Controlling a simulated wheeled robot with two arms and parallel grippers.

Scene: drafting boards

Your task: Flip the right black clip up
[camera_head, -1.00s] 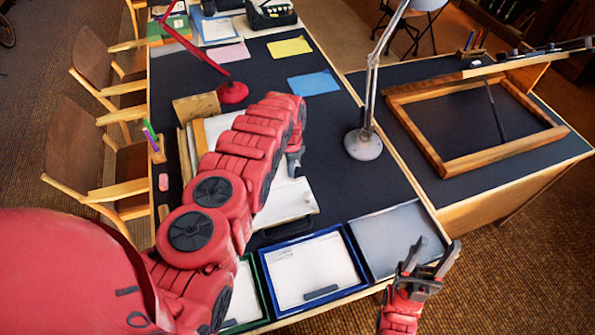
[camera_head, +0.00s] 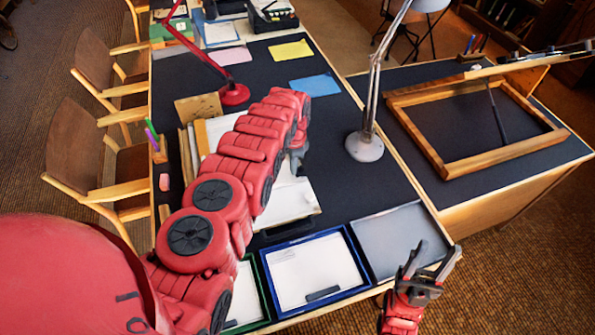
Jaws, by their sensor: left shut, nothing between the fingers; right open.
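A black clip (camera_head: 323,293) lies flat at the lower edge of the white sheet in the blue-rimmed tray (camera_head: 267,271). A smaller dark clip (camera_head: 230,323) shows in the green-rimmed tray to its left. A dark piece (camera_head: 288,230) shows at the lower edge of the stacked white sheets (camera_head: 290,203); I cannot tell whether it is a clip. My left gripper (camera_head: 296,171) is shut and empty, pointing down over the right side of these sheets, apart from the clips. My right gripper (camera_head: 428,258) is open and empty, in front of the grey tray.
A grey tray (camera_head: 400,240) stands right of the blue one. A white lamp (camera_head: 364,147) and a red lamp (camera_head: 234,95) stand on the dark desk. A wooden frame (camera_head: 440,165) lies on the right desk. My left arm covers part of the sheets.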

